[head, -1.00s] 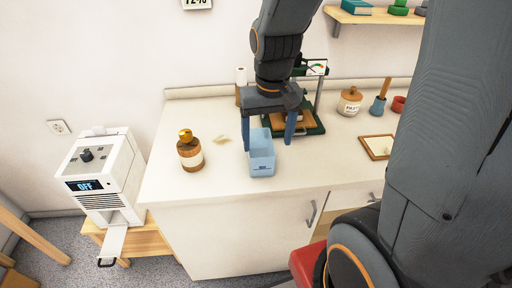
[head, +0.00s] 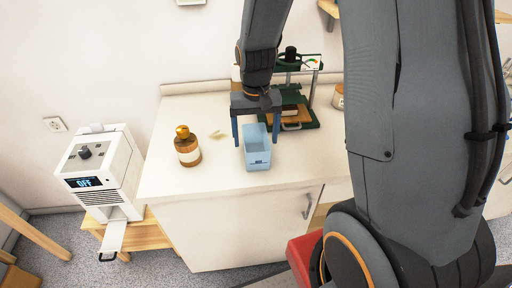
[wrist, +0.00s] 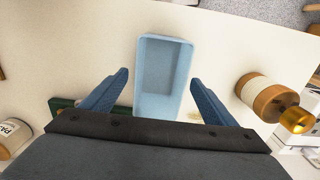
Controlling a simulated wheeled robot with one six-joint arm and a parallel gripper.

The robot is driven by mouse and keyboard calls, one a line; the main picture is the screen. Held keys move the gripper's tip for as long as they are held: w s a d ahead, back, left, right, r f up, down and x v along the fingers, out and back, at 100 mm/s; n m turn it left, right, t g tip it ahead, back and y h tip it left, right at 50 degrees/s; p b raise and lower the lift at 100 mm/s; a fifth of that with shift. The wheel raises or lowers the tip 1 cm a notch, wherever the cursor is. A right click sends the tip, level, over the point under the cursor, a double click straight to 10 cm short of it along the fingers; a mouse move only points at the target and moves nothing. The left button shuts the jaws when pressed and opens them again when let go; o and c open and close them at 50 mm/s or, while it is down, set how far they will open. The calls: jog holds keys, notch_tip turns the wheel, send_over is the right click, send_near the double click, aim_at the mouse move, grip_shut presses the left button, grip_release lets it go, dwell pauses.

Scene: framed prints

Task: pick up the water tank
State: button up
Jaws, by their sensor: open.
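The water tank, a light blue open-topped box (head: 257,155), stands upright near the front edge of the white counter. My gripper (head: 256,142) is open above the counter, at the back end of the tank, with one blue finger to each side. In the wrist view the tank (wrist: 163,75) lies between and beyond the open fingers of my gripper (wrist: 158,82). Gaps show between the tank and both fingers, and nothing is held.
A brown bottle with a gold cap (head: 188,147) stands left of the tank. A green press (head: 300,115) stands close behind my gripper. A white machine reading OFF (head: 98,175) sits on a low wooden stand at left. The counter (head: 212,178) is clear around the tank's front.

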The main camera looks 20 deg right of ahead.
jog(key=shift+f, duration=0.35)
jog(key=c, duration=1.5)
jog(key=shift+r, duration=0.15)
